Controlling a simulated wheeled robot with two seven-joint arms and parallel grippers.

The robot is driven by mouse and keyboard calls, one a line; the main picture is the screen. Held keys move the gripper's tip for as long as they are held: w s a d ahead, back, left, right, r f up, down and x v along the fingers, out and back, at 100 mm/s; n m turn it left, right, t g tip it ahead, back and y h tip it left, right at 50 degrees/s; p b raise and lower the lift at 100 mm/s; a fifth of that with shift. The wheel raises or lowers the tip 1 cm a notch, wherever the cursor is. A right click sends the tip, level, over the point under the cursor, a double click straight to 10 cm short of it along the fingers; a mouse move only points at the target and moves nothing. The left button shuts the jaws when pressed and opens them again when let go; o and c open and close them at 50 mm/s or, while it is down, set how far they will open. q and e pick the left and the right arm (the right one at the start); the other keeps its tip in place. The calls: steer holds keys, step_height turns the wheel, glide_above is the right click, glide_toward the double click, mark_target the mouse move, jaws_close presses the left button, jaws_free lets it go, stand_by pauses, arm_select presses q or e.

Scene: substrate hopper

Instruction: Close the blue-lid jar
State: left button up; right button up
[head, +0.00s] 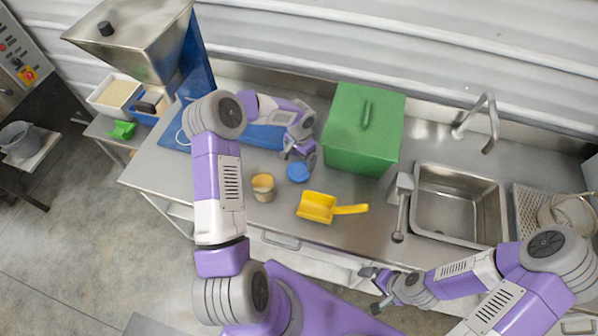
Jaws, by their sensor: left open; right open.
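A small open jar (263,187) with tan contents stands upright on the steel counter. A round blue lid (298,172) lies on the counter to its right, apart from the jar. My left gripper (300,160) is open just behind and above the blue lid; whether it touches the lid I cannot tell. My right gripper (374,290) is open and empty in front of the counter's front edge, well away from the jar and lid.
A yellow scoop (318,207) lies right of the jar. A green lidded box (364,138) stands behind it. A sink (458,205) with a tap (480,120) is at right. A steel hopper (135,40) stands at back left. The counter left of the jar is clear.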

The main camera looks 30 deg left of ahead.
mark_target(299, 170)
arm_select(q)
steer(key=shift+w+f, duration=0.1)
steer(key=shift+f, duration=0.5)
steer(key=shift+f, duration=0.15)
steer(key=f, duration=0.5)
steer(key=shift+s+p, duration=0.35)
steer(key=shift+s, duration=0.05)
steer(key=shift+c, duration=0.2)
steer(key=shift+r, duration=0.1)
steer(key=c, duration=0.8)
